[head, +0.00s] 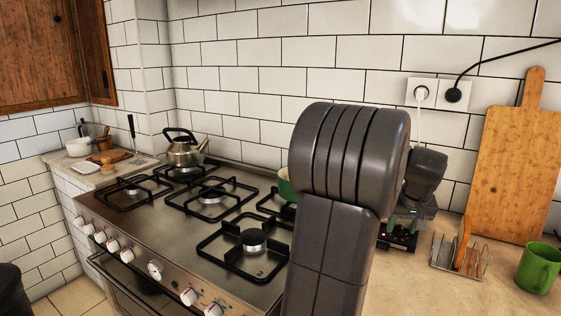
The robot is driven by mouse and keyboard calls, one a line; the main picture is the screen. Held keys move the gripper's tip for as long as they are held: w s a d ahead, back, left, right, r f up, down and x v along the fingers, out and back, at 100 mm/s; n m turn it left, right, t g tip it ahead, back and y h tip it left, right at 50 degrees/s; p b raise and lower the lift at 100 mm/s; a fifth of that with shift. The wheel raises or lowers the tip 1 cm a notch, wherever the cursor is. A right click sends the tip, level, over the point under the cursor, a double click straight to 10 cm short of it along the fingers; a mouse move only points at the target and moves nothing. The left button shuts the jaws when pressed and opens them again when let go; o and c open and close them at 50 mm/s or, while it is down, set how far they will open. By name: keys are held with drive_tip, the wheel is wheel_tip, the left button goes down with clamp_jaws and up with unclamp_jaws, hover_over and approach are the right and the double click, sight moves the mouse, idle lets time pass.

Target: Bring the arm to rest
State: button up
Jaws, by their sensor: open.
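My dark grey arm rises in the middle of the head view, with a thick rounded joint across the centre. Beyond it, the wrist bends down to the right. My gripper (401,236) shows small and partly hidden behind the arm, low over the counter. It is open, and I see nothing held in it. Whether it touches the counter cannot be told.
A gas stove (180,243) fills the left, with a kettle (184,152) at its back. A green pot (286,187) is partly hidden by my arm. On the right are a metal rack (443,262), a green mug (539,268) and a leaning wooden board (513,160).

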drive_tip(key=shift+a+r+m+g+h+p, duration=0.15)
drive_tip(key=shift+m+h+p, duration=0.3)
drive_tip(key=shift+m, duration=0.7)
drive_tip(key=shift+f+m+g+h+p, duration=0.15)
drive_tip(key=shift+m+h+p, duration=0.3)
drive_tip(key=shift+m, duration=0.7)
drive_tip(key=shift+r+m, duration=0.25)
drive_tip(key=shift+m, duration=0.05)
drive_tip(key=s+a+r+p, duration=0.1)
drive_tip(key=a+r, duration=0.1)
drive_tip(key=r, duration=0.3)
drive_tip(key=s+a+r+n+t+p, duration=0.1)
drive_tip(key=a+r, duration=0.2)
drive_tip(key=r, duration=0.2)
drive_tip(key=shift+r+p, duration=0.15)
drive_tip(key=shift+p, duration=0.25)
